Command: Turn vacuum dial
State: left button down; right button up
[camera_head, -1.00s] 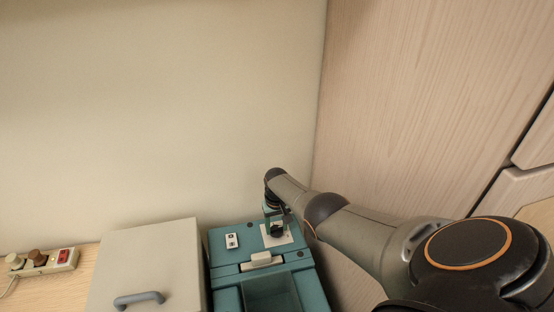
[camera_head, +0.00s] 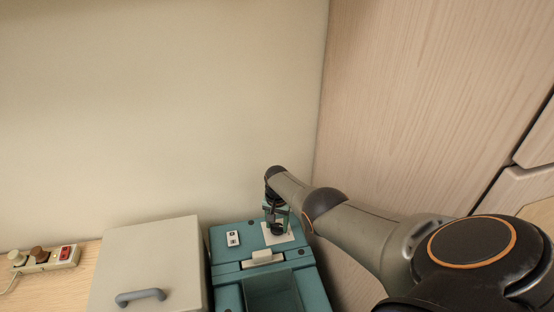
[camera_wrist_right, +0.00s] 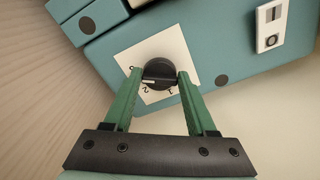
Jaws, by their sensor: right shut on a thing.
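The teal vacuum machine (camera_head: 228,268) stands at the bottom middle of the head view, against the wall. Its black round dial (camera_wrist_right: 159,73) sits on a white plate (camera_wrist_right: 124,58) with printed numbers; the 2 and another digit show near the dial's lower edge in the right wrist view. A light pointer mark on the dial faces the lower left, near the 2. My right gripper (camera_wrist_right: 160,84) has its green fingers on both sides of the dial, shut on it. In the head view the right gripper (camera_head: 276,224) reaches down to the dial, partly covering it. My left gripper is not in view.
A small white switch panel (camera_head: 233,239) is left of the dial. A beige box (camera_head: 150,255) with a grey handle stands left of the machine. A power strip (camera_head: 48,260) with a red switch lies farther left. A wooden cabinet side (camera_head: 420,90) rises at the right.

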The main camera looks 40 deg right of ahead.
dwell(0.3)
jog(key=o, duration=1.4)
